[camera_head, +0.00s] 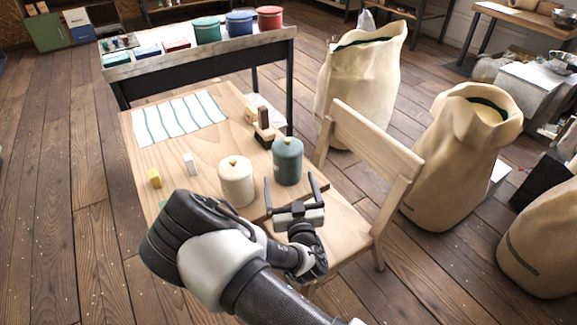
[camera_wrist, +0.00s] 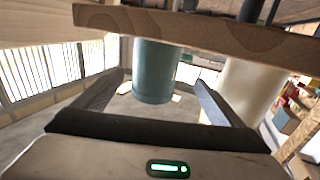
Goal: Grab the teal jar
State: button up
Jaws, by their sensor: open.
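The teal jar (camera_head: 287,160) stands upright on the wooden table, with a lid and a small gold knob. In the wrist view the teal jar (camera_wrist: 155,72) shows ahead, between and beyond the two fingers. My gripper (camera_head: 294,184) is open and empty, at the near table edge on the jar's near side. In the wrist view my gripper (camera_wrist: 160,88) has its fingers wide apart. I cannot tell whether either finger overlaps the jar's sides. A cream jar (camera_head: 236,182) with a gold knob stands to the left of the teal jar.
A wooden chair (camera_head: 372,150) stands close on the right of the table (camera_head: 190,150). A dark brown item (camera_head: 264,130) stands behind the teal jar. A striped cloth (camera_head: 180,118) and small yellow (camera_head: 154,178) and white (camera_head: 188,163) blocks lie left. Large sacks (camera_head: 460,155) stand right.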

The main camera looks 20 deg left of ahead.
aim_at(287, 172)
jog(key=x, duration=0.3)
jog(key=shift+w+a, duration=0.1)
jog(key=shift+w, duration=0.2)
jog(key=shift+d+r+b+x, duration=0.1)
jog(key=shift+d+b+x, duration=0.05)
jog(key=shift+x, duration=0.75)
jog(key=shift+d+r+b+x, duration=0.1)
jog(key=shift+b+x, duration=0.05)
jog(key=shift+x, duration=0.75)
jog(key=shift+d+r+b+x, duration=0.1)
jog(key=shift+d+b+x, duration=0.05)
jog(key=shift+x, duration=0.75)
jog(key=shift+w, duration=0.15)
jog(key=shift+a+r, duration=0.1)
jog(key=c, duration=1.4)
